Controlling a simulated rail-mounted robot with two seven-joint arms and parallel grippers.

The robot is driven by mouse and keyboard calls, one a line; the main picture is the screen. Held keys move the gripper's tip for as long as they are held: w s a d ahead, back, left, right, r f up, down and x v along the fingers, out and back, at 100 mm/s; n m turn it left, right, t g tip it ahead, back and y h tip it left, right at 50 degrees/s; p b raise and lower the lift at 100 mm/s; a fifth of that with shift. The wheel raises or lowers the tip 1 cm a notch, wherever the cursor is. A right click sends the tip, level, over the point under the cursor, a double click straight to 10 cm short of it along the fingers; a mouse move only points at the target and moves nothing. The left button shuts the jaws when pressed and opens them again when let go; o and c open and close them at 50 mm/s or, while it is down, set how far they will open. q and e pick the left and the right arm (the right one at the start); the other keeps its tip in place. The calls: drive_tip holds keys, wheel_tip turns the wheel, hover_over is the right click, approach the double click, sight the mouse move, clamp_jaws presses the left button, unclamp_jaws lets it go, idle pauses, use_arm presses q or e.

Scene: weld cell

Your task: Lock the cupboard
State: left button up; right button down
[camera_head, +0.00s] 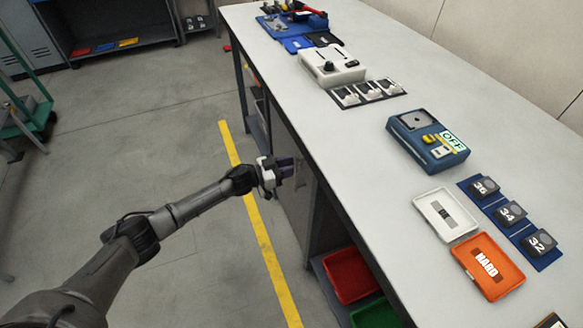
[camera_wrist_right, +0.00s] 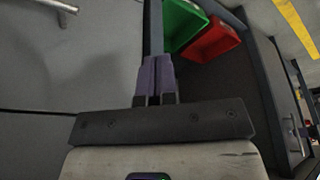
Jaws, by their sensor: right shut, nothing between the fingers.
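I cannot tell whether the fingers touch anything. No lock or key is clear.
The bench top (camera_head: 385,155) carries a blue device marked OFF (camera_head: 428,139), white (camera_head: 445,214) and orange (camera_head: 487,265) trays and numbered blocks. Red (camera_head: 350,274) and green (camera_head: 376,312) bins sit under the bench. The floor by the yellow line (camera_head: 257,225) is open.

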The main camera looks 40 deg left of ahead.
use_arm(q)
drive_tip(key=shift+w+d, duration=0.25)
drive_tip(key=shift+w, duration=0.2)
clamp_jaws()
